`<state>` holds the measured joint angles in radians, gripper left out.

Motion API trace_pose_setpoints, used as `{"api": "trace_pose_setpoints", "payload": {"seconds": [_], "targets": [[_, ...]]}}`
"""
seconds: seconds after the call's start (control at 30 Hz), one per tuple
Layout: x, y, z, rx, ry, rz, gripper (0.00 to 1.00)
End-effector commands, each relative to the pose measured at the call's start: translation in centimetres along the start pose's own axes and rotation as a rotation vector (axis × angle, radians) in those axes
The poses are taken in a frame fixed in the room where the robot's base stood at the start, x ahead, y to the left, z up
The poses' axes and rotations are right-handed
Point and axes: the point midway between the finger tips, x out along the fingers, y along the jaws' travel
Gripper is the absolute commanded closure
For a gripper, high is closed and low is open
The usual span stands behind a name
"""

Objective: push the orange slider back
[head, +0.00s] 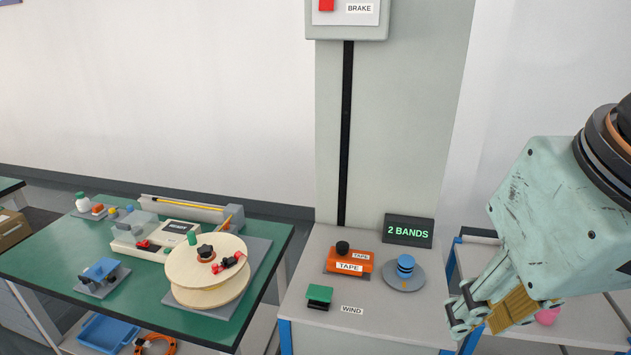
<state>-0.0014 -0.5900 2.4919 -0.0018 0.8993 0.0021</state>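The orange slider (349,261), labelled TAPE, sits on the grey cabinet top (379,317) near its left side. A black knob (342,247) stands on it. My gripper (458,316) is at the right of the head view, to the right of the slider and apart from it. Its fingers point down and left, beyond the blue round part. I see them from the side, so how far apart they are is not clear. No object shows between the fingertips.
A blue stacked part (405,267) on a grey disc stands right of the slider, between it and my gripper. A green WIND button (319,296) is in front. A "2 BANDS" display (408,231) and the grey column (395,130) stand behind. A cable reel (207,270) sits on the green table.

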Motion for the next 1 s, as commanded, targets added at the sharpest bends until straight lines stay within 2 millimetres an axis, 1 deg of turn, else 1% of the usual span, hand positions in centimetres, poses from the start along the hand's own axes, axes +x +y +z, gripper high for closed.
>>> {"api": "trace_pose_setpoints", "payload": {"seconds": [0.03,0.17,0.57,1.0], "targets": [[-0.1,0.0,-0.4,0.000,-0.002,0.000,0.72],[-0.2,-0.1,-1.7,0.002,-0.010,-0.001,0.60],[-0.2,-0.3,-8.3,0.011,-0.043,-0.003,0.60],[1.1,-0.7,-15.8,0.023,-0.080,-0.004,0.60]]}}
